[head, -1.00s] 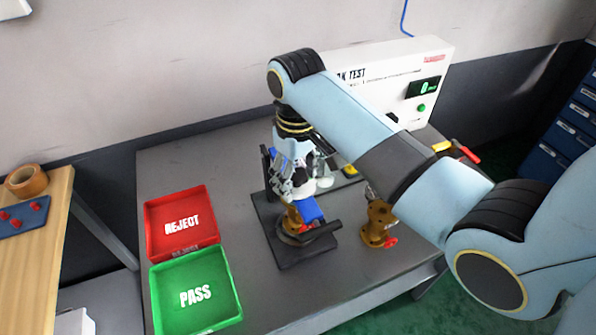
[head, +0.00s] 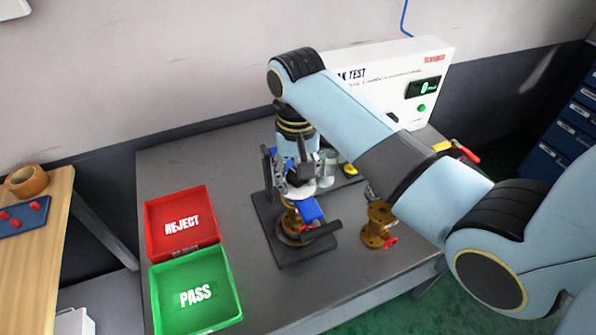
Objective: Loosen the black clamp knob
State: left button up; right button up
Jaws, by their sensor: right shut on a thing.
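A brass valve (head: 291,222) with a blue part (head: 308,210) stands on a dark fixture plate (head: 287,255). A black handle-like bar (head: 322,231) sticks out at its right. My right gripper (head: 299,183) points down over the fixture, above the valve. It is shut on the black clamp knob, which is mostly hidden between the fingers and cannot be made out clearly. My left gripper is out of view.
A black upright (head: 267,165) rises at the fixture's left. A second brass valve with a red handle (head: 378,226) stands to the right. The red REJECT tray (head: 155,226) and green PASS tray (head: 164,310) lie left. A leak tester (head: 430,58) stands behind.

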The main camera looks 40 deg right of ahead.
grip_shut()
jog(key=n, duration=0.5)
jog(key=shift+n, duration=0.4)
jog(key=n, duration=0.3)
jog(key=shift+n, duration=0.4)
jog(key=n, duration=0.4)
jog(key=shift+s+f, duration=0.1)
jog(key=o, duration=1.1)
grip_release()
jog(key=shift+o, duration=0.2)
